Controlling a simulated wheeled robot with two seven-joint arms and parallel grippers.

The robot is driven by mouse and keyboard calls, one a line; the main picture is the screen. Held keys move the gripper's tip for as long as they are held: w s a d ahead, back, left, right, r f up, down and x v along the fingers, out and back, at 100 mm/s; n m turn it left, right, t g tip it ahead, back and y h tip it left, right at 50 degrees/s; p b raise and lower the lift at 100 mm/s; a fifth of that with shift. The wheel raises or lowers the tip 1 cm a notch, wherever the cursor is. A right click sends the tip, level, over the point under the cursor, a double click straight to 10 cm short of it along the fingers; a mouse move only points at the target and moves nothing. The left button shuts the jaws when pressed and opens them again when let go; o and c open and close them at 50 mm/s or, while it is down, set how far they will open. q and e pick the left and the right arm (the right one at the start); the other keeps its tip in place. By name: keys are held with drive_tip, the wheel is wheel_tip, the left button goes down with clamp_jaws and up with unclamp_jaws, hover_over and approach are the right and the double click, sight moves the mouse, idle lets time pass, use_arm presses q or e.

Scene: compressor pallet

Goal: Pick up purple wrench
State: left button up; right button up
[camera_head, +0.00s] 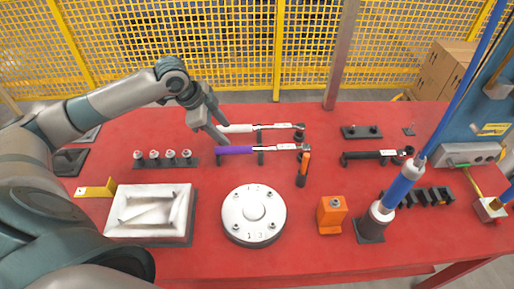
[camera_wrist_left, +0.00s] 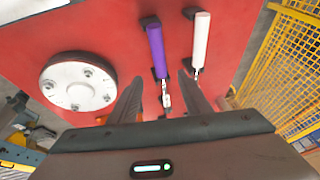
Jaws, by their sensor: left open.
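The purple wrench (camera_head: 236,150) lies on a small dark holder on the red table in the head view. Its purple handle points left and its metal end points right. In the left wrist view the purple wrench (camera_wrist_left: 156,52) lies ahead, between the lines of the two fingers. My left gripper (camera_head: 222,125) is open and empty, above and just behind the wrench's handle end. In the left wrist view my left gripper (camera_wrist_left: 160,95) shows its fingers apart. A white-handled wrench (camera_head: 240,128) lies parallel behind the purple one. My right gripper is not in view.
A round white flange (camera_head: 254,215) and a white tray (camera_head: 186,226) stand in front. A row of bolts (camera_head: 165,158) is left of the wrench. An orange-handled tool (camera_head: 305,162) stands near its right end. A black-handled wrench (camera_head: 365,155) lies farther right.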

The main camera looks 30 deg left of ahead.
sight(240, 148)
use_arm(q)
drive_tip(key=p+x, duration=0.1)
drive_tip(key=x, duration=0.7)
drive_tip(key=shift+p, duration=0.4)
drive_tip(key=shift+w+d+f+p, duration=0.15)
drive_tip(key=shift+w+f+p, duration=0.05)
drive_tip(key=shift+f+p, duration=0.25)
drive_tip(key=p+x, duration=0.1)
drive_tip(key=x, duration=0.2)
drive_tip(key=shift+w+d+f, duration=0.15)
drive_tip(key=shift+w+f, duration=0.05)
drive_tip(key=shift+f, duration=0.4)
clamp_jaws()
